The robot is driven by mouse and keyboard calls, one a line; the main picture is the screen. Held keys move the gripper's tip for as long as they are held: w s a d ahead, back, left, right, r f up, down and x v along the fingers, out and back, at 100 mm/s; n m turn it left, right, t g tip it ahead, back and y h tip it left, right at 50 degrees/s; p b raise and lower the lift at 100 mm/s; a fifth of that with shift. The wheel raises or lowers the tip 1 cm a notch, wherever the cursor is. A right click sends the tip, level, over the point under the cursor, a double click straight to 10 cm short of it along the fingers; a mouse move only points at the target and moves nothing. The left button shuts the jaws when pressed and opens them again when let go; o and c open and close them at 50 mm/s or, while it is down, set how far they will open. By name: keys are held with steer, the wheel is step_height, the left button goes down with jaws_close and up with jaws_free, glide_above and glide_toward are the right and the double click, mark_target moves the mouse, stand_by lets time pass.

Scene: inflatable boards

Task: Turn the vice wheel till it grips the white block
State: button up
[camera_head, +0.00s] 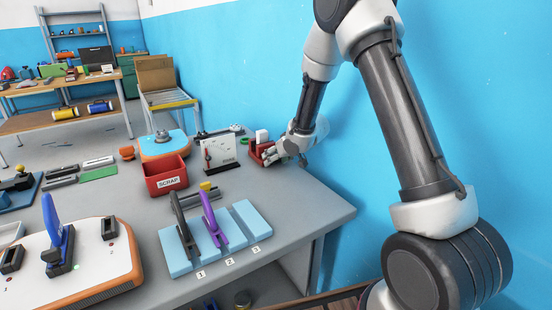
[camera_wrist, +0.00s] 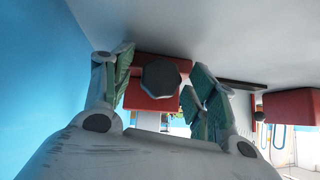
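The red vice (camera_head: 256,155) stands at the back right of the grey bench, close to the blue wall. The white block (camera_head: 262,135) shows at its top in the head view. My gripper (camera_head: 287,149) is at the vice's right side and hides part of it. In the wrist view the picture is upside down; the dark, many-sided vice wheel (camera_wrist: 161,79) sits between the green-padded fingers of my gripper (camera_wrist: 161,68), in front of the red vice body (camera_wrist: 150,103). The fingers are open, with gaps to the wheel on both sides. Jaw contact with the block cannot be made out.
A white gauge panel (camera_head: 221,154) stands left of the vice. A red scrap bin (camera_head: 166,176) and pale blue strips with levers (camera_head: 249,217) are nearer the front. The blue wall (camera_head: 345,130) is close beside my arm. The bench's right front corner is clear.

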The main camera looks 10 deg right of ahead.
steer(key=v, duration=1.2)
steer(key=shift+a+f, duration=0.1)
steer(key=f+t, duration=0.1)
steer(key=a+f+t, duration=0.1)
steer(key=f, duration=0.1)
steer(key=a+f+t+y, duration=0.1)
steer(key=shift+w+a+f, duration=0.15)
steer(key=shift+a+f, duration=0.1)
steer(key=shift+f, duration=0.15)
steer(key=shift+d+f+n+t+h, duration=0.3)
steer(key=shift+d+t+h, duration=0.15)
steer(key=shift+t, duration=0.35)
steer(key=x, duration=0.7)
steer(key=shift+w, duration=0.3)
